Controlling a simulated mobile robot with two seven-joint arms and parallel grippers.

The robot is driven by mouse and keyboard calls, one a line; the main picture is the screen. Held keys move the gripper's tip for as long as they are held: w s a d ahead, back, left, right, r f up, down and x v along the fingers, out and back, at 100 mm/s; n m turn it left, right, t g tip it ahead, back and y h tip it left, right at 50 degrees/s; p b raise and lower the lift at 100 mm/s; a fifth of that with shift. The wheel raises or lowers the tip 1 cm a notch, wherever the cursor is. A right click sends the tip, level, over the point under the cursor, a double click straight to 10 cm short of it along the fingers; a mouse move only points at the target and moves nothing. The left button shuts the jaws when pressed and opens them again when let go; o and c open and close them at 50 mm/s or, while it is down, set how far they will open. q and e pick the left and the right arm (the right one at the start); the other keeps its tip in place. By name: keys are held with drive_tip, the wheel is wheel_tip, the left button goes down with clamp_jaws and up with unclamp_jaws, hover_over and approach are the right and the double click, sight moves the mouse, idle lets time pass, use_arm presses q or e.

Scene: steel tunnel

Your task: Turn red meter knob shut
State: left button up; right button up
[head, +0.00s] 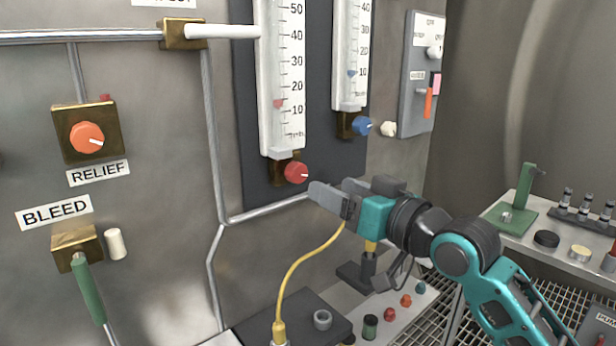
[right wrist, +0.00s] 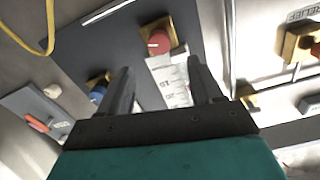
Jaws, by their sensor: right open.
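The red meter knob (head: 296,173) sits on a brass block at the foot of the left white gauge (head: 280,80). A white pointer line shows on its face. It also shows in the right wrist view (right wrist: 160,42), beyond and between the fingertips. My right gripper (head: 335,190) is open and empty, just right of and slightly below the red knob in the head view, apart from it. Its two fingers also show in the right wrist view (right wrist: 160,80). My left gripper is not in view.
A blue knob (head: 362,126) sits under the right gauge, with a white knob (head: 388,129) beside it. An orange relief knob (head: 87,137) and a green bleed lever (head: 88,290) are at left. A yellow cable (head: 290,270) hangs below the gripper. A shelf (head: 560,250) with small parts stands right.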

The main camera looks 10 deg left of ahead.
sight(301, 174)
drive_tip(key=x, duration=0.8)
drive_tip(key=shift+d, duration=0.1)
drive_tip(key=c, duration=1.1)
